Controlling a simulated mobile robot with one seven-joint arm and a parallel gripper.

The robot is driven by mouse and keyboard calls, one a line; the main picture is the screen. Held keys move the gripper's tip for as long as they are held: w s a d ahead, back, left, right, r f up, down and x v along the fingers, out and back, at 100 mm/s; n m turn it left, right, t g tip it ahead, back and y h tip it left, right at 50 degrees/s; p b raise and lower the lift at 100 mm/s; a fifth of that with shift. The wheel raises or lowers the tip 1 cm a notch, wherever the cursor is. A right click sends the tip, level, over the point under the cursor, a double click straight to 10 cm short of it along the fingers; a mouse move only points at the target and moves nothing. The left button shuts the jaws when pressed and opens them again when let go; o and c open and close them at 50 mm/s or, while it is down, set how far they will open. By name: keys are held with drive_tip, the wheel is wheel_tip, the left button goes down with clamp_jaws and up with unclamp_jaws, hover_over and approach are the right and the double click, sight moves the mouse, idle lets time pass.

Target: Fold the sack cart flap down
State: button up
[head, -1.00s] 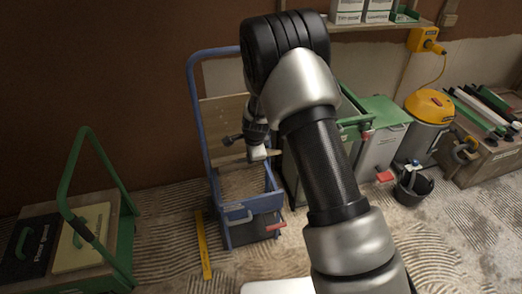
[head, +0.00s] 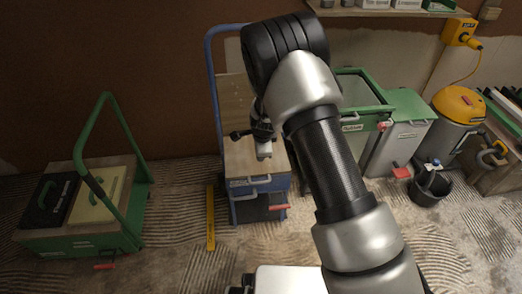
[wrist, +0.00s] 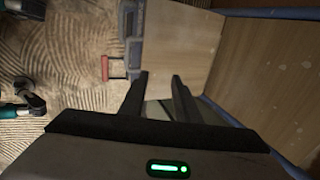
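The blue-framed sack cart (head: 213,110) stands upright left of my arm in the head view. A light wooden panel (head: 234,98) fills its back, and a second wooden panel (head: 250,160) lies low at its front, above a blue front with a grey handle. The wrist view shows one wooden panel ahead (wrist: 180,45) and another at the right (wrist: 275,75). I cannot tell for certain which is the flap. My gripper (head: 264,152) is in front of the cart's panels; in the wrist view its two fingers (wrist: 160,76) are apart with nothing between them.
A red handle (head: 278,207) sticks out at the cart's foot. A green trolley (head: 130,170) stands at the left, a yellow level (head: 211,218) on the floor between. Green-lidded bins (head: 400,135), a black bucket (head: 431,188) and a yellow-topped vacuum (head: 458,103) are at the right.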

drive_tip(key=p+v, duration=0.4)
drive_tip(key=v, duration=1.3)
drive_tip(key=shift+r+p, duration=0.25)
drive_tip(key=shift+p, duration=0.15)
drive_tip(key=s+d+r+n+y, duration=0.1)
drive_tip(key=s+d+r+n, duration=0.35)
drive_tip(key=r, duration=0.45)
drive_tip(key=s+d+r+n+y, duration=0.1)
drive_tip(key=s+d+r+n, duration=0.25)
drive_tip(key=s+r, duration=0.45)
drive_tip(key=s+d+r+n+t+h, duration=0.1)
drive_tip(key=s+d+r+n, duration=0.3)
drive_tip(key=s, duration=0.3)
drive_tip(key=s+d+r+n+h, duration=0.25)
drive_tip(key=s+d+r, duration=0.2)
drive_tip(key=s, duration=0.25)
wheel_tip(320, 180, up, 18)
drive_tip(key=n+p, duration=0.1)
drive_tip(key=p, duration=1.7)
drive_tip(key=shift+s+d+y+p, duration=0.25)
drive_tip(key=shift+d+y+p, duration=0.05)
drive_tip(key=shift+d+y, duration=0.1)
